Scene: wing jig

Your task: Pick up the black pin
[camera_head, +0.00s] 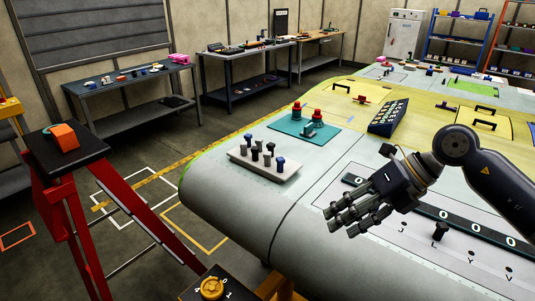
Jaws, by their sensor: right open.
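A black pin (440,231) stands upright on the lettered panel strip (400,225) of the wing, right of my right gripper. A light rack (240,160) on the wing's near left part holds several upright pins. Which of the dark pins are black is too small to tell. My right gripper (345,220) comes in from the right, open and empty, its fingers pointing left above the wing, apart from the rack and the pin. My left gripper is out of view.
A teal mat (290,130) with red-topped items and a dark sloped keypad box (388,117) lie behind the rack. A red stepladder (70,200) with an orange item stands at left. Workbenches (130,80) line the wall.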

